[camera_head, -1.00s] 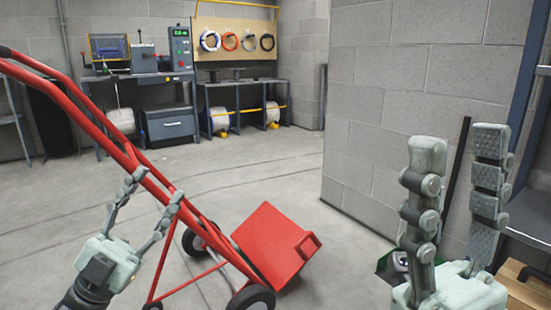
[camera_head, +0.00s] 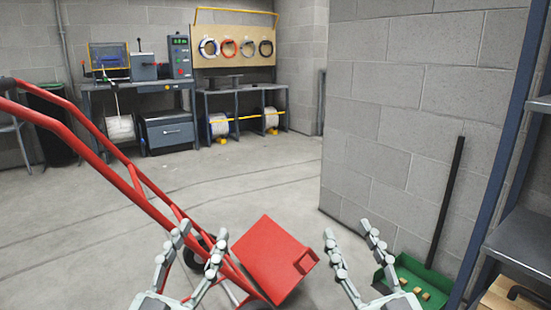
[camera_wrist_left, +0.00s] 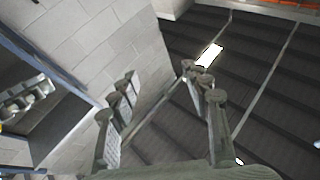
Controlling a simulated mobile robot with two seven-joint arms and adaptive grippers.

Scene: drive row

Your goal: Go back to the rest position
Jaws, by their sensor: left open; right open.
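My left gripper (camera_head: 203,234) is at the bottom left of centre in the head view, fingers spread and pointing up, with nothing between them. It overlaps the red hand truck's (camera_head: 140,181) frame in the picture; I cannot tell if they touch. In the left wrist view the left gripper (camera_wrist_left: 160,74) is open and empty against the wall and ceiling. My right gripper (camera_head: 348,230) is at the bottom right of centre, open and empty, fingers pointing up. The hand truck stands tilted, its handle at the left and its red plate to the right.
A block wall (camera_head: 400,130) stands at the right. A green dustpan (camera_head: 415,281) with small blocks lies by it, near a blue-framed shelf (camera_head: 520,240). A workbench with machines (camera_head: 140,88) and a bench under hanging coils (camera_head: 245,90) line the back. The middle floor (camera_head: 240,178) is clear.

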